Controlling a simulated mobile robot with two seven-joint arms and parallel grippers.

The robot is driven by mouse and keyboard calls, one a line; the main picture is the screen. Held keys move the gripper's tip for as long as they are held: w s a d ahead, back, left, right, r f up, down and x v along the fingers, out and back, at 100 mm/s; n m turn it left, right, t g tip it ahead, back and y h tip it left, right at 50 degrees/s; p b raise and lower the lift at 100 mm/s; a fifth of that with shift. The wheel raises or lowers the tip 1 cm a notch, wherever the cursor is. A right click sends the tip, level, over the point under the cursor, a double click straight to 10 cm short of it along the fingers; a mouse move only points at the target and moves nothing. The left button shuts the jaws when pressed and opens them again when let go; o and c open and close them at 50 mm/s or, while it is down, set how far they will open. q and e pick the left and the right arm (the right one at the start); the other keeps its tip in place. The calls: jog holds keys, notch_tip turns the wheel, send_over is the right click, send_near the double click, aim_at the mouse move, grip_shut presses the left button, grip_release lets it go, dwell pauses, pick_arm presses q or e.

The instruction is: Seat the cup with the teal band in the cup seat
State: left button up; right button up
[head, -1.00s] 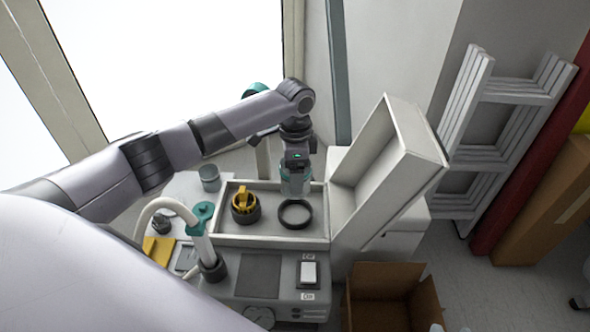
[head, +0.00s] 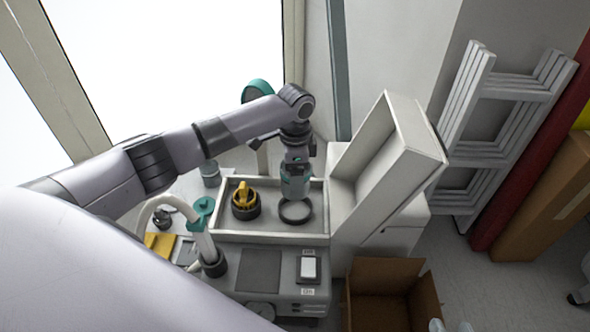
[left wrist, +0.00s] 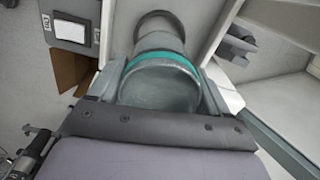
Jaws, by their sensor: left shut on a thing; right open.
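The cup with the teal band (head: 295,188) is a grey-green, translucent-looking cylinder. My left gripper (head: 297,171) is shut on it and holds it upright over the open case. In the left wrist view the cup (left wrist: 160,84) is between the fingers, with its teal band across it. The cup seat, a dark ring (head: 296,213), lies on the case floor, and the cup's lower end overlaps its far side in the head view. The ring also shows beyond the cup in the left wrist view (left wrist: 160,17). Contact cannot be told. My right gripper (head: 450,327) barely shows at the bottom edge, open.
The pale case (head: 272,239) has low walls and a raised lid (head: 392,150) on the right. A black-and-yellow part (head: 245,204) sits left of the ring. An open cardboard box (head: 375,307) stands at lower right.

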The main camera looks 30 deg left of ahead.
pick_arm(q)
jog(key=shift+f+b, duration=0.85)
jog(key=shift+f, duration=1.3)
jog(key=shift+f, duration=0.1)
jog(key=shift+f+b, duration=0.9)
jog(key=shift+f, duration=1.1)
jog(key=o, duration=1)
